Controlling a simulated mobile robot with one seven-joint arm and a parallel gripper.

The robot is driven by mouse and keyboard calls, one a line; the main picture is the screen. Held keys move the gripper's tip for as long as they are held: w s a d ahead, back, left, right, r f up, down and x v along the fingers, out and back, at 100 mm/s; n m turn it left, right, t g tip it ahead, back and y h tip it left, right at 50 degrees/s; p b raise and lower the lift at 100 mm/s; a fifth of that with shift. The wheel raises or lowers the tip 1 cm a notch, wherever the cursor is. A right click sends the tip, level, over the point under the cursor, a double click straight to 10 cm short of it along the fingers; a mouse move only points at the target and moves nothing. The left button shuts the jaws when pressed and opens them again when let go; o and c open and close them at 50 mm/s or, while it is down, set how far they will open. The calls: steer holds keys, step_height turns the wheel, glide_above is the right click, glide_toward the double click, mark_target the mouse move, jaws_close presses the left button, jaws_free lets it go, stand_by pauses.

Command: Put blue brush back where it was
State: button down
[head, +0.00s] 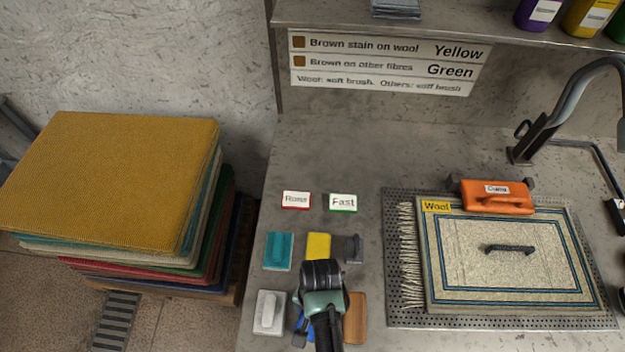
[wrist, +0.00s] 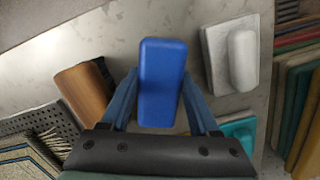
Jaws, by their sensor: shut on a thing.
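The blue brush (wrist: 162,70) is between the two fingers of my gripper (wrist: 160,92) in the wrist view, and the gripper is shut on it. In the head view a little blue (head: 301,330) shows below my gripper's wrist, at the front of the counter. My arm hides most of the brush there. It is between a white brush (head: 270,312) on the left and a brown wooden block (head: 355,318) on the right. I cannot tell whether the brush touches the counter.
A teal piece (head: 278,251), a yellow piece (head: 318,246) and a dark grey piece (head: 353,249) lie just behind. A Wool rug (head: 460,285) with an orange clamp (head: 497,197) lies on a perforated tray at right. Stacked rugs (head: 110,185) stand left of the counter.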

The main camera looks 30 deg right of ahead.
steer(key=shift+f, duration=0.15)
steer(key=shift+c, duration=0.6)
jaws_free()
step_height(320, 180, up, 12)
steer(key=d, duration=0.1)
steer(key=shift+w, duration=0.4)
steer(key=shift+d+r, duration=0.1)
steer(key=shift+r, duration=0.1)
